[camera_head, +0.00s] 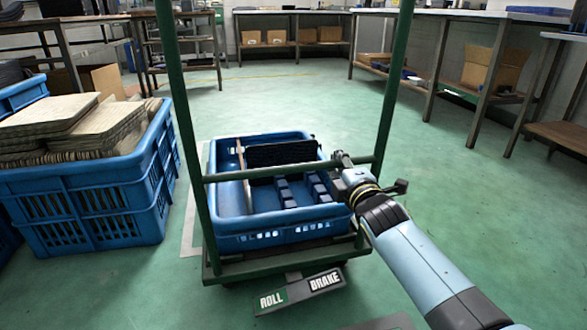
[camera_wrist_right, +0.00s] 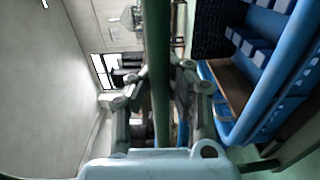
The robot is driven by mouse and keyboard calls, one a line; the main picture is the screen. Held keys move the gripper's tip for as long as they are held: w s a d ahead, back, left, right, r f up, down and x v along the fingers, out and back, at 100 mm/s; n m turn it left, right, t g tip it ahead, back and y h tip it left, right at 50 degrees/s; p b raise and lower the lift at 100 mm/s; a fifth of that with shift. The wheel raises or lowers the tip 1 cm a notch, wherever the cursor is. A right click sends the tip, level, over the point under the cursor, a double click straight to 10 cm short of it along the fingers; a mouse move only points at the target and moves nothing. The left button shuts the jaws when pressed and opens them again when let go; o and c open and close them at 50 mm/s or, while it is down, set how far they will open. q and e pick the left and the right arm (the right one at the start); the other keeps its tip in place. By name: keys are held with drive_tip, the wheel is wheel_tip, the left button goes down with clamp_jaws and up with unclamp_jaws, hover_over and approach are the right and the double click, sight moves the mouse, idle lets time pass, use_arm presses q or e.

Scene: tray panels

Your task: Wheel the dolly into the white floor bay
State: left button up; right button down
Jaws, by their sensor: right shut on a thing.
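The dolly stands in front of me with tall green posts (camera_head: 174,90) and a green crossbar (camera_head: 270,172). It carries a blue crate (camera_head: 290,238) with dark items inside. A dark pedal (camera_head: 299,291) marked ROLL and BRAKE sticks out at its near foot; I cannot tell which end is pressed. My right gripper (camera_head: 346,166) is shut on the crossbar near its right end. In the right wrist view the green bar (camera_wrist_right: 158,70) runs between the fingers (camera_wrist_right: 160,92). A pale floor stripe (camera_head: 190,225) shows left of the dolly; I cannot tell if it belongs to the white bay. My left gripper is out of view.
Blue crates (camera_head: 100,195) with stacked brown sheets (camera_head: 75,125) stand close at the left. Workbenches (camera_head: 440,70) line the right side and a shelf bench (camera_head: 290,40) stands at the back. The green floor (camera_head: 330,100) behind and right of the dolly is open.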

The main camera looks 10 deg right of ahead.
idle(0.4)
use_arm(q)
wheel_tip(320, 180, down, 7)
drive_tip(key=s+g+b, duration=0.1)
drive_tip(key=b, duration=0.4)
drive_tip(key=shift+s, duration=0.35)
use_arm(e)
drive_tip(key=w+a, duration=0.1)
drive_tip(key=w, duration=1.5)
drive_tip(key=shift+a, duration=0.4)
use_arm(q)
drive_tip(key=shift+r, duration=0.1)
